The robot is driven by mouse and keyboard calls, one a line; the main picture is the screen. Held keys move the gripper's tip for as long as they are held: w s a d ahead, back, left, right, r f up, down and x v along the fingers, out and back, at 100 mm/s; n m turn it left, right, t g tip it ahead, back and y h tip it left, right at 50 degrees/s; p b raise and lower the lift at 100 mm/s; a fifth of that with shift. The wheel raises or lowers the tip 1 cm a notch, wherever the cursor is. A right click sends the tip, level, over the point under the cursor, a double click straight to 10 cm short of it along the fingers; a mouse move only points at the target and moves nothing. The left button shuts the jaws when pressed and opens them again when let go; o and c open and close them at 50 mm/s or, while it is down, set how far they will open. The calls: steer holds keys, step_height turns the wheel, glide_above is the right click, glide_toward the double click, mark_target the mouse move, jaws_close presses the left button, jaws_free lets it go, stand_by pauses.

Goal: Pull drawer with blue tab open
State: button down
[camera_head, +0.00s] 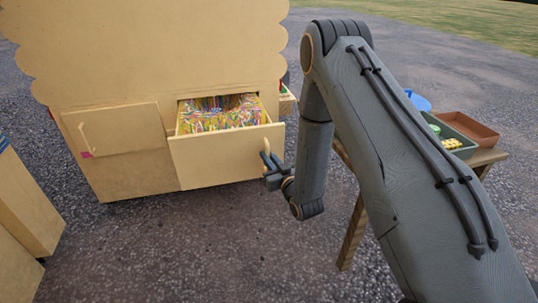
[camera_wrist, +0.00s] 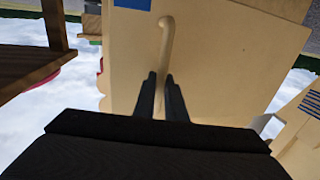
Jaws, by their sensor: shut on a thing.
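The drawer (camera_head: 215,158) stands pulled out from the tan cabinet, filled with many colourful thin sticks (camera_head: 215,113). Its pale curved handle (camera_wrist: 165,35) is near the right side of the drawer front (camera_wrist: 225,60). In the wrist view, a blue tab (camera_wrist: 132,4) shows at the top edge, beside the handle's end. I cannot make out this tab in the head view. My gripper (camera_head: 267,160) is at the right of the drawer front; the wrist view shows its two dark fingers (camera_wrist: 161,84) shut around the handle.
Left of the drawer is a closed door (camera_head: 120,140) with a handle and a pink tab (camera_head: 87,155). A wooden table at the right bears a green tray (camera_head: 463,150) and a brown tray (camera_head: 470,126). Another tan cabinet (camera_head: 25,205) stands at far left. The ground before the drawer is clear.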

steer(key=c, duration=1.8)
jaws_free()
steer(key=p+v, duration=0.2)
steer(key=v, duration=0.5)
steer(key=shift+s+d, duration=0.2)
steer(key=shift+s, duration=0.15)
